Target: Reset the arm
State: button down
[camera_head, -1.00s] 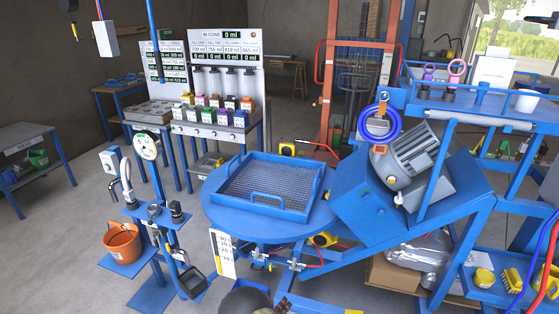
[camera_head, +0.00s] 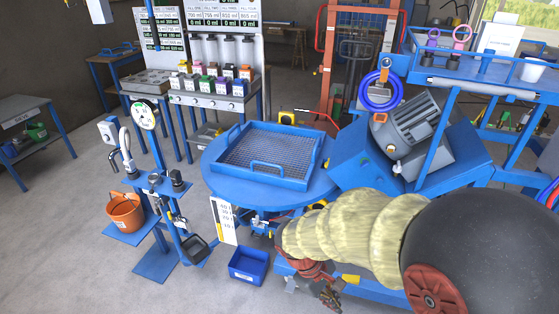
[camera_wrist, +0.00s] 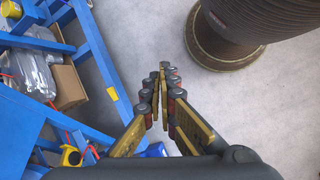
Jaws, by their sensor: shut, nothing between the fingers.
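My gripper (camera_head: 326,294) hangs low at the bottom of the head view, below the front edge of the round blue table. My arm, with a pale yellow ribbed sleeve and a dark rounded link, fills the bottom right. In the wrist view my gripper (camera_wrist: 160,78) shows its fingers pointing away, their tips together with nothing between them. Grey floor lies beyond the tips. No object is held.
The blue mixer frame (camera_wrist: 103,62) stands left of the fingers in the wrist view. A blue bin (camera_head: 248,265) sits on the floor left of my gripper. A wire-mesh tray (camera_head: 268,152) lies on the round table (camera_head: 215,172). Open floor (camera_head: 60,260) lies at left.

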jog(key=s+d+r+m+t+y, duration=0.2)
jog(key=s+r+m+t, duration=0.1)
jog(key=r, duration=0.7)
jog(key=s+d+r+m+t+y, duration=0.2)
jog(key=s+r+m, duration=0.4)
jog(key=r, duration=0.5)
jog(key=shift+d+t+y, duration=0.35)
jog(key=shift+t+y, duration=0.05)
jog(key=shift+t, duration=0.5)
jog(key=shift+d, duration=0.1)
